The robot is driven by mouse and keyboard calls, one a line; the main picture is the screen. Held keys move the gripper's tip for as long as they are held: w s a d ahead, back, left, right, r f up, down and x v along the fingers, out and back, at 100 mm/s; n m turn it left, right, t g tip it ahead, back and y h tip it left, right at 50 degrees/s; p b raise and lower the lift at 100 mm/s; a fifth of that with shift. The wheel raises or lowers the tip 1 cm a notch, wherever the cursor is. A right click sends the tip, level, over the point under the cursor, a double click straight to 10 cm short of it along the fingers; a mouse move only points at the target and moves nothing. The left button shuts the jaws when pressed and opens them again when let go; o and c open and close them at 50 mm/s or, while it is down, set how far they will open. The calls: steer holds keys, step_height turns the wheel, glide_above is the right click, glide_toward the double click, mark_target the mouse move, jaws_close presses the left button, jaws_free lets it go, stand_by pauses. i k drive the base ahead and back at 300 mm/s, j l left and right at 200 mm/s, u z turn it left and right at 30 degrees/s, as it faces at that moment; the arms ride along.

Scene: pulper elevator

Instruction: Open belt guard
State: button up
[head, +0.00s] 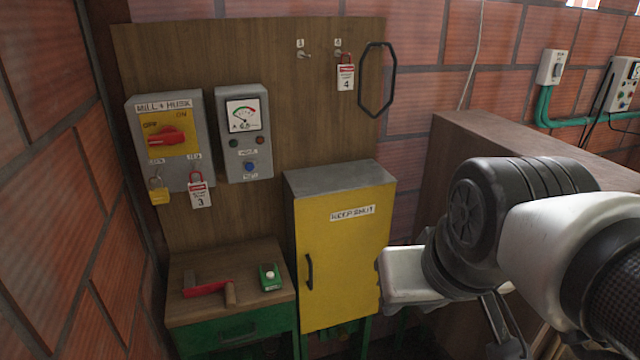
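A yellow box (345,255) with a grey top stands against the wooden board, right of the small table. Its yellow front door is labelled "KEEP SHUT", looks closed, and has a black handle (309,271) on its left side. No label names a belt guard; this box is the only large closed cover I see. My gripper (405,285) is just right of the box's front, apart from the handle. Its white body overlaps the door's right edge in the picture. Its fingers are not clear, so I cannot tell whether it is open or shut.
A "MILL + HUSK" switch box (182,178) with a red knob, a yellow padlock (158,190) and tag 3 (199,194) hangs left of a meter box (244,150). A small table (190,312) holds a red-handled tool (208,288) and a green device (269,277).

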mark_target(340, 237)
steer(key=i+u, duration=0.25)
steer(key=i, duration=0.25)
steer(key=i+l+u, duration=0.25)
steer(key=i, duration=0.2)
